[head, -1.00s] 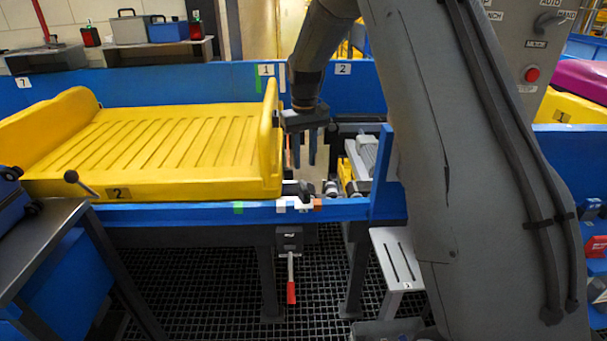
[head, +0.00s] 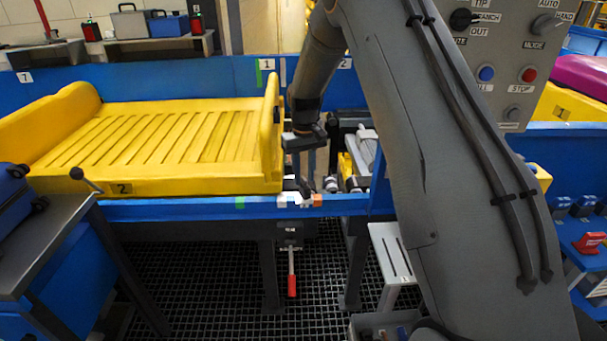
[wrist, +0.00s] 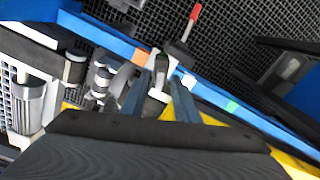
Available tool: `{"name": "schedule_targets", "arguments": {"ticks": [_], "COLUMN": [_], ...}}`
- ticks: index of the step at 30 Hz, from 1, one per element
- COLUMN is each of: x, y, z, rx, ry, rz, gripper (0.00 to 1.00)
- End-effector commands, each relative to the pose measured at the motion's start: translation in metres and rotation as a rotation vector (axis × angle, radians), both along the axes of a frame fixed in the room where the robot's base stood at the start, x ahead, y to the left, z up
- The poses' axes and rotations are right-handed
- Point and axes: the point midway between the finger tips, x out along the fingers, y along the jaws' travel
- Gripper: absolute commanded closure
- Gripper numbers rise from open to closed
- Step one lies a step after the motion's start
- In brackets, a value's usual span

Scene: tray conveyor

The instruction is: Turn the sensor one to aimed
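A small black and light-grey device on the near blue rail, which I take to be sensor one (head: 304,187), stands just right of the yellow tray's end. In the wrist view the device (wrist: 157,97) lies between my two dark fingers. White and orange marks (head: 317,200) are on the rail beside it. My gripper (head: 301,174) points down above the rail, with its fingers apart. In the wrist view my gripper (wrist: 160,80) straddles the device. I cannot tell whether a finger touches it. The device's lower part is partly hidden.
The yellow tray (head: 150,187) marked 2 fills the conveyor to the left. A red-handled lever (head: 291,272) hangs below the rail. Grey rollers or cylinders (wrist: 102,75) sit close beside my fingers. A control panel (head: 505,55) stands at the upper right.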

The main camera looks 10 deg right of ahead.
Motion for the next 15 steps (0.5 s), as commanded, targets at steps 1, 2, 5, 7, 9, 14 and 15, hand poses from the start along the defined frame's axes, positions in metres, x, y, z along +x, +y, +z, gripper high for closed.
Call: {"name": "schedule_targets", "arguments": {"ticks": [1, 2, 5, 7, 9, 14, 15], "x": [0.0000, -0.0001, -0.0001, -0.0001, -0.0001, 0.0003, 0.0005], "y": [-0.0001, -0.0001, -0.0001, -0.0001, -0.0002, -0.0002, -0.0001], "z": [0.0001, 0.0001, 0.0002, 0.0002, 0.0003, -0.0002, -0.0004], "rx": [0.000, 0.000, 0.000, 0.000, 0.000, 0.000, 0.000], "ry": [0.000, 0.000, 0.000, 0.000, 0.000, 0.000, 0.000], "rz": [0.000, 0.000, 0.000, 0.000, -0.001, -0.064, -0.098], "gripper": [0.77, 0.82, 0.99, 1.00, 1.00, 1.00, 1.00]}}
